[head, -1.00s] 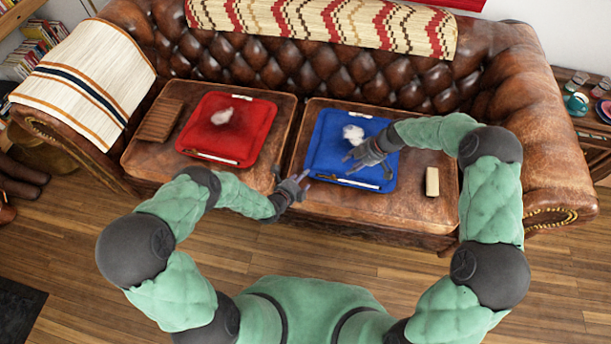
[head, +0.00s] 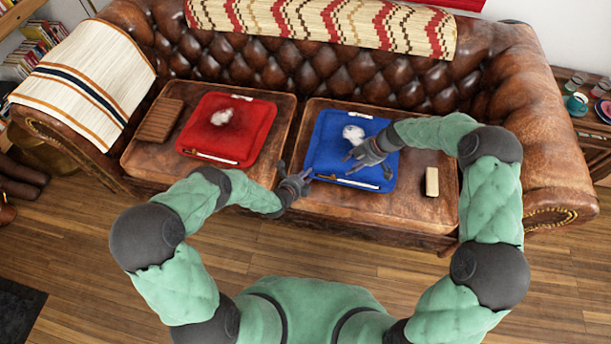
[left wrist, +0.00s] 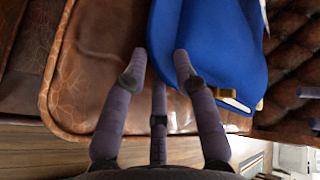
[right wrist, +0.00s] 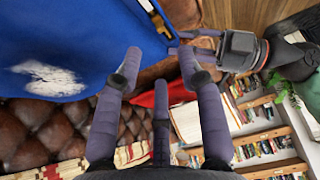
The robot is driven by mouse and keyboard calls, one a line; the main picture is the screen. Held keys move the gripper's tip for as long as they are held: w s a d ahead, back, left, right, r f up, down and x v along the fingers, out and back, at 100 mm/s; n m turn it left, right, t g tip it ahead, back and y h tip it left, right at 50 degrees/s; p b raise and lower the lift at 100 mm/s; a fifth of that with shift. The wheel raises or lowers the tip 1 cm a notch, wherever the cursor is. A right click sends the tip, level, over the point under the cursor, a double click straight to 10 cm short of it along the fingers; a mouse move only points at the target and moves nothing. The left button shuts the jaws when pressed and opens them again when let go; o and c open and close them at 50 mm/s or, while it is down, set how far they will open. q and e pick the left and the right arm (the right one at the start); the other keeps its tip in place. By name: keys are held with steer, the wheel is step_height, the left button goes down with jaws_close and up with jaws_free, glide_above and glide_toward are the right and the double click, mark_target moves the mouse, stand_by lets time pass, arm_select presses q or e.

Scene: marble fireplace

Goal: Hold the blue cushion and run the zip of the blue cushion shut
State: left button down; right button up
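The blue cushion (head: 332,135) lies on the right seat of the leather sofa, with a white patch on its top. Its zip (head: 350,181) runs along the near edge as a pale strip, with a small gold-brown piece towards the left end. My left gripper (head: 307,177) is open at the cushion's near left corner; in the left wrist view the cushion (left wrist: 215,45) is beside and behind one finger. My right gripper (head: 347,160) is open over the cushion's near right part. The right wrist view shows the cushion (right wrist: 70,40) and a brass zip part (right wrist: 158,17). Whether fingers touch it is unclear.
A small cream block (head: 432,181) lies right of the blue cushion. The sofa's backrest (head: 330,75) rises behind. Bare seat leather shows in front.

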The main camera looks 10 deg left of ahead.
steer(key=c, duration=0.5)
steer(key=shift+a, duration=0.4)
jaws_close()
arm_select(q)
steer(key=shift+s+f, duration=0.1)
arm_select(e)
steer(key=h, duration=0.2)
glide_above(323, 178)
steer(key=x, duration=0.7)
steer(key=shift+w+d+f, duration=0.1)
steer(key=shift+f, duration=0.3)
steer(key=shift+d+f+m, duration=0.2)
steer(key=shift+f+m, duration=0.1)
steer(key=shift+s+d+r, duration=0.1)
steer(key=shift+s+d, duration=0.1)
steer(key=shift+d, duration=1.5)
